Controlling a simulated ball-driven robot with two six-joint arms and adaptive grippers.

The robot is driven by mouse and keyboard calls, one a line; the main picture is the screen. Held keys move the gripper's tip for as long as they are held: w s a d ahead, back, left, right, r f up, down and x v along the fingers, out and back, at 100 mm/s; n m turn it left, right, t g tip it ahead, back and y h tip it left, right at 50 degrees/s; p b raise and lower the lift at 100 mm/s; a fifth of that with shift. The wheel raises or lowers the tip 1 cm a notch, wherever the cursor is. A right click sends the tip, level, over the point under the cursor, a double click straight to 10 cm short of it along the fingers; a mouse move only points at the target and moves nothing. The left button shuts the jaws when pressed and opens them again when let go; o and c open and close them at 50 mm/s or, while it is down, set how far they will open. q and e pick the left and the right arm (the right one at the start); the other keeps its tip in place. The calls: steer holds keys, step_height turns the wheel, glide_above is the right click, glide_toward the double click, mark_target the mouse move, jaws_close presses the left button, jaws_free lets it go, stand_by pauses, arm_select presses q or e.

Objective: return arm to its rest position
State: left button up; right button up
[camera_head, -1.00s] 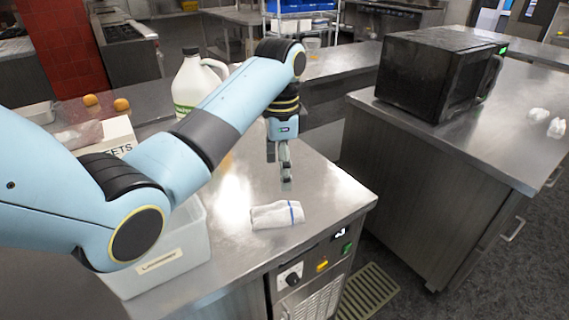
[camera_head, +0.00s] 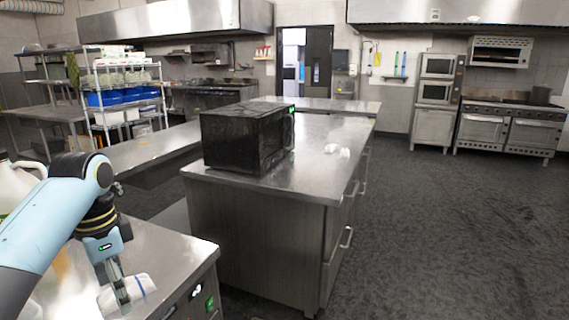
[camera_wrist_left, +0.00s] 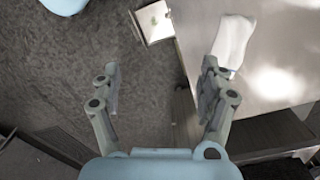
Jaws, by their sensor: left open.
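My left arm (camera_head: 45,230) is light blue and comes in from the left in the head view. My left gripper (camera_head: 118,285) points down over the near steel counter and overlaps a folded white cloth with a blue stripe (camera_head: 140,288) in the picture. The white cloth (camera_wrist_left: 234,38) lies on the counter beyond the right-hand finger, outside the jaws. I cannot tell the gripper's height above the counter. My right gripper does not show.
A large white jug (camera_head: 17,188) stands behind my left arm. A black microwave (camera_head: 246,138) sits on the steel island (camera_head: 310,170), with small white items (camera_head: 337,151) near its right side. The counter edge (camera_head: 205,258) is right of the gripper. Open dark floor (camera_head: 450,230) lies to the right.

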arm_select(q)
steer(key=s+f+n+b, duration=0.3)
steer(key=s+f+b, duration=0.3)
steer(key=s+f, duration=1)
steer(key=s+f+n+b, duration=0.3)
steer(key=s+f+b, duration=0.4)
steer(key=s+f, duration=0.9)
steer(key=s+f+n+t+b, duration=0.1)
steer(key=s+f+b, duration=0.5)
steer(key=s+f, duration=1)
step_height(320, 180, down, 13)
steer(key=shift+s+a+r+n+y+b, duration=0.1)
steer(key=shift+s+a+n+y+b, duration=0.2)
steer(key=shift+n, duration=0.6)
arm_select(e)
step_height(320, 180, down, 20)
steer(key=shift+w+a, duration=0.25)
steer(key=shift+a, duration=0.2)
arm_select(q)
steer(key=shift+d, duration=0.1)
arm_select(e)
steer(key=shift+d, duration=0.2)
